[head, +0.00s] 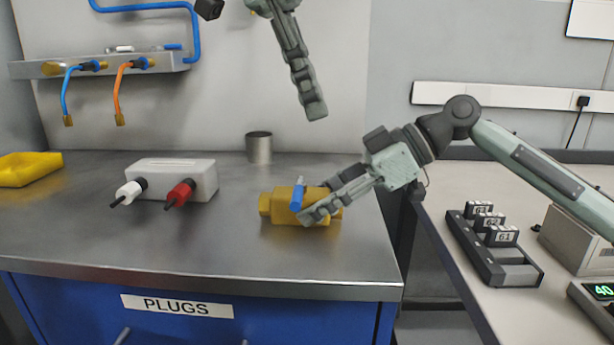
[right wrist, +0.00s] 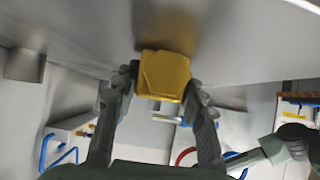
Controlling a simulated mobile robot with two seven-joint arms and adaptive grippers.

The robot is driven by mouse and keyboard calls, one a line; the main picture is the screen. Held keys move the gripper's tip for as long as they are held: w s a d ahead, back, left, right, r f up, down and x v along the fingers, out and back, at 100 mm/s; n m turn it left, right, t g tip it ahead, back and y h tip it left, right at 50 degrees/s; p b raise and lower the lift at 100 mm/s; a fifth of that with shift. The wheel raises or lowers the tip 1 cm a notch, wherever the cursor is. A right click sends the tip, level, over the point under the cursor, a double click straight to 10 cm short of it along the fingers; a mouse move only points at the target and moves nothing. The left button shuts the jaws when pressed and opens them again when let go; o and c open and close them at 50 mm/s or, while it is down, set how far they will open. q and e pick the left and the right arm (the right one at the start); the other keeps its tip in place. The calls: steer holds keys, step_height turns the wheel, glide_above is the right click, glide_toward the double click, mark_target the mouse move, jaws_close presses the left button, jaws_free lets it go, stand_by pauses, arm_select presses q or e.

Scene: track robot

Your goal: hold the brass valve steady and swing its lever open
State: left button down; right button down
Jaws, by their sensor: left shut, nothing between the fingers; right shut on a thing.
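The brass valve (head: 272,205) lies on the steel bench near its right front part. Its blue lever (head: 297,198) runs crosswise over the brass body. My right gripper (head: 318,213) reaches in from the right and is shut on the valve's body. In the right wrist view the brass body (right wrist: 163,72) sits between the two fingertips; the lever is hard to make out there. My left gripper (head: 315,110) is shut and empty, pointing down in the air above and behind the valve, clear of the lever.
A grey metal cup (head: 259,148) stands behind the valve. A white block (head: 175,176) with a white and a red plug is to the left. A yellow tray (head: 30,168) is at far left. Numbered blocks (head: 490,228) stand on the right-hand bench, across a gap.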

mark_target(298, 192)
stand_by(0.4)
arm_select(q)
steer(key=f, duration=0.9)
steer(key=shift+d+f, duration=0.3)
steer(key=shift+f, duration=0.1)
steer(key=shift+a+f, duration=0.15)
steer(key=shift+a, duration=0.4)
